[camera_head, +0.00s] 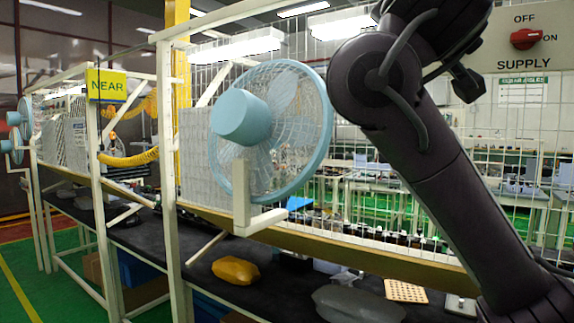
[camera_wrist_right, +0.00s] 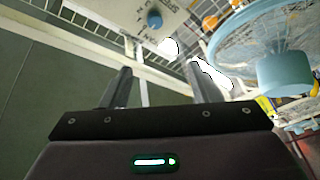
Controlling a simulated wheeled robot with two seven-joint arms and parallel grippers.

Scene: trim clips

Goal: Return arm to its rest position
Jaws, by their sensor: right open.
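My dark right arm (camera_head: 425,150) fills the right side of the head view, rising from the lower right corner past the top edge. Its gripper cannot be made out clearly there. In the right wrist view my right gripper (camera_wrist_right: 158,82) is open, with its two fingers apart and nothing seen between them. My left arm and left gripper are not in view.
A light blue fan (camera_head: 240,116) stands on a white frame near the arm; it also shows in the wrist view (camera_wrist_right: 285,72). A SUPPLY panel with a red switch (camera_head: 525,39) is behind the arm. A dark shelf (camera_head: 230,293) carries a yellow bag (camera_head: 236,270) and a grey bag (camera_head: 357,304).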

